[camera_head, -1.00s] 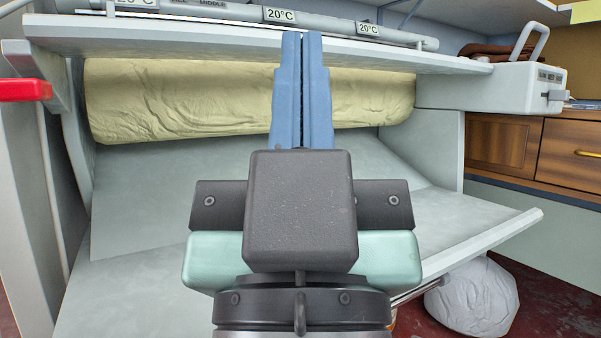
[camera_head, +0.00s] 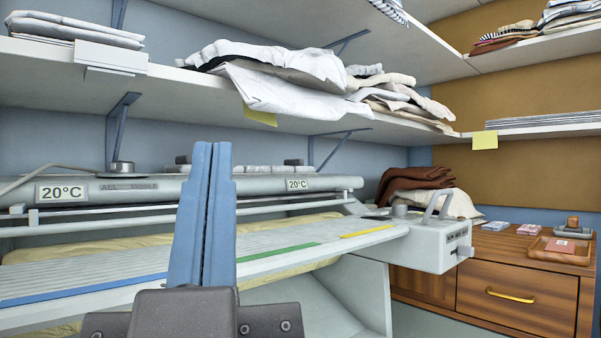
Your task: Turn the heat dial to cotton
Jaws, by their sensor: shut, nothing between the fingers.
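My gripper (camera_head: 211,150) is shut and empty, its blue fingers pointing up in front of the ironer. I cannot tell which part is the heat dial, and no cotton mark is readable.
The white feed board (camera_head: 300,262) bears blue, green and yellow strips. A round metal piece (camera_head: 122,168) stands on the bar at left. Shelves with folded linen (camera_head: 285,75) hang above. A wooden drawer cabinet (camera_head: 515,300) with small items stands at right.

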